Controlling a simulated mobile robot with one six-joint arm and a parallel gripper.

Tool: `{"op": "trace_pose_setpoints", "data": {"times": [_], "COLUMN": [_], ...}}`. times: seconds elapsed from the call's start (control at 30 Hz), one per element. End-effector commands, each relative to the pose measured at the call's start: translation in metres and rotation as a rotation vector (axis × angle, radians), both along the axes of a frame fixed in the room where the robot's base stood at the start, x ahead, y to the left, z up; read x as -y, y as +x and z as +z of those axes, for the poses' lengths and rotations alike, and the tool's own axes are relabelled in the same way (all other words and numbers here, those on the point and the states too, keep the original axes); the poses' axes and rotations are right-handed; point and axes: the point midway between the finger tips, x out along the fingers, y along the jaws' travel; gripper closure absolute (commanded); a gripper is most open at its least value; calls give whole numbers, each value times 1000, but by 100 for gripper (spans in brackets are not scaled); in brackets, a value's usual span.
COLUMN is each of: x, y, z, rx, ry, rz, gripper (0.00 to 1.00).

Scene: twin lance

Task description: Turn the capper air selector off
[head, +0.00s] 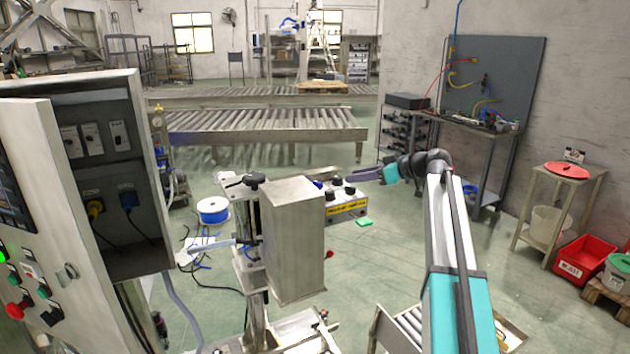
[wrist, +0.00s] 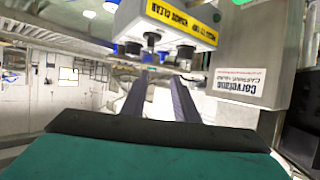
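A pale control box (head: 346,209) with a yellow front label and several black knobs on top is mounted beside the grey capper housing (head: 294,240). In the wrist view the control box (wrist: 185,14) is upside down, its label reads "HANDS CLEAR", and black knobs (wrist: 152,40) point down toward my fingers. I cannot tell which knob is the capper air selector or read its setting. My gripper (head: 352,177) is close to the box on its right. In the wrist view my gripper (wrist: 160,82) is open, its two dark fingers apart with nothing visible between them.
An open electrical cabinet (head: 100,140) with buttons on its door stands at the left. A roller conveyor (head: 265,125) runs behind. A workbench (head: 465,125) and a red bin (head: 585,260) are at the right. The floor between the capper and the workbench looks mostly clear.

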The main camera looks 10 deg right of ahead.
Motion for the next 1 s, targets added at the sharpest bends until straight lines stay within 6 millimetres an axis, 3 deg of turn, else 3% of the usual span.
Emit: {"op": "trace_pose_setpoints", "data": {"times": [0.57, 1.0], "x": [-27, -67], "y": [9, 44], "z": [-2, -23], "rx": [0, -1], "ry": [0, 0], "rz": [23, 26], "gripper": [73, 73]}}
